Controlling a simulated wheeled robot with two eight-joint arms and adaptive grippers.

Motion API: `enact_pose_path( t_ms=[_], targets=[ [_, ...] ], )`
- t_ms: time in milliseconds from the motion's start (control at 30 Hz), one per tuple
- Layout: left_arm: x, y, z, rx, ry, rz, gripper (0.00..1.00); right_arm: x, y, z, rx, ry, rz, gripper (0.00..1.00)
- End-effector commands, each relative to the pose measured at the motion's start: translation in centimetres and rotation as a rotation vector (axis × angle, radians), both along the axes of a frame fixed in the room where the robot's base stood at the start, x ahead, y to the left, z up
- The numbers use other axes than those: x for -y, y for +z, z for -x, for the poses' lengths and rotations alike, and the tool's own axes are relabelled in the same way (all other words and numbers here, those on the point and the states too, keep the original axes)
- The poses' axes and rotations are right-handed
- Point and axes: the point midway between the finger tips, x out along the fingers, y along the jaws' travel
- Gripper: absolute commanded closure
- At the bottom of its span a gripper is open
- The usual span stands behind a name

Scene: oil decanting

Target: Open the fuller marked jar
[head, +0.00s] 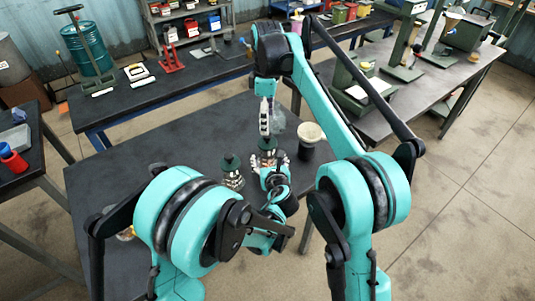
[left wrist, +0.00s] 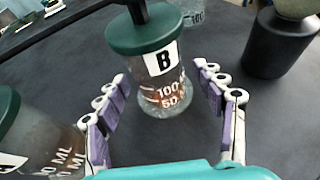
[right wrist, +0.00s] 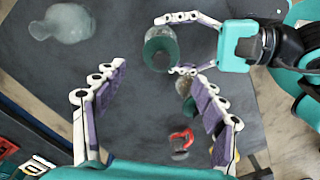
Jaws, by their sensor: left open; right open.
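The jar marked B (left wrist: 165,75) has a green lid and brown liquid low down, near its 50 and 100 marks. It also shows in the head view (head: 268,145) and from above in the right wrist view (right wrist: 160,48). My left gripper (left wrist: 163,80) is open, with its fingers on either side of jar B and gaps showing. A second green-lidded jar (left wrist: 35,135) stands to the left, also in the head view (head: 232,172); its letter is cut off and its level is unclear. My right gripper (head: 264,118) is open and empty, pointing down above the jars.
A clear glass flask (right wrist: 65,24) stands on the dark table (head: 130,160) behind jar B. A black pot with a pale round top (head: 308,138) stands to the right. A red object (right wrist: 181,140) shows below in the right wrist view. The table's left part is largely clear.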

Motion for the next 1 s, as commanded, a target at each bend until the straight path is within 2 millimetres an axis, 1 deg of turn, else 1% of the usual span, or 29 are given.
enact_pose_path(
  t_ms=[100, 200, 467, 500, 567, 600, 667, 700, 733, 767, 800, 867, 933, 1000],
  targets=[
    [-0.2, -0.5, -1.2, 0.000, 0.001, 0.002, 0.31, 0.0, 0.0, 0.0, 0.000, 0.000, 0.000, 0.29],
    [-0.3, -0.7, -1.7, -0.001, 0.001, 0.002, 0.31, 0.0, 0.0, 0.0, 0.000, -0.001, 0.000, 0.29],
    [-0.3, -0.8, -1.8, -0.001, 0.000, 0.002, 0.31, 0.0, 0.0, 0.0, 0.000, -0.001, 0.000, 0.29],
    [-0.3, -0.8, -1.8, -0.001, 0.000, 0.002, 0.36, 0.0, 0.0, 0.0, 0.000, -0.001, 0.000, 0.29],
    [-0.3, -0.8, -1.8, -0.001, 0.000, 0.002, 0.52, 0.0, 0.0, 0.0, 0.000, -0.001, 0.000, 0.29],
    [-0.3, -0.8, -1.8, -0.001, 0.001, 0.002, 0.63, 0.0, 0.0, 0.0, 0.000, -0.001, 0.000, 0.29],
    [-0.3, -0.8, -1.8, -0.001, 0.001, 0.002, 0.79, 0.0, 0.0, 0.0, 0.000, -0.001, 0.000, 0.29],
    [-0.3, -0.8, -1.8, -0.001, 0.001, 0.002, 0.89, 0.0, 0.0, 0.0, 0.000, -0.001, 0.000, 0.29],
    [-0.3, -0.8, -1.8, -0.001, 0.001, 0.002, 0.97, 0.0, 0.0, 0.0, 0.000, -0.001, 0.000, 0.29],
    [-0.3, -0.8, -1.8, -0.001, 0.001, 0.002, 1.00, 0.0, 0.0, 0.0, 0.000, -0.001, 0.000, 0.29],
    [-0.3, -0.8, -1.8, -0.001, 0.001, 0.002, 1.00, 0.0, 0.0, 0.0, 0.000, -0.001, 0.000, 0.35],
    [-0.3, -0.8, -1.8, -0.001, 0.001, 0.002, 1.00, 0.0, 0.3, 0.0, 0.000, 0.002, 0.000, 0.50],
    [-0.3, -0.8, -1.8, -0.001, 0.001, 0.002, 1.00, 0.0, 1.1, -0.1, 0.000, 0.016, 0.000, 0.51],
    [-0.3, -0.8, -1.8, -0.001, 0.001, 0.002, 1.00, 0.0, 2.4, -0.1, 0.000, 0.036, 0.000, 0.51]
  ],
)
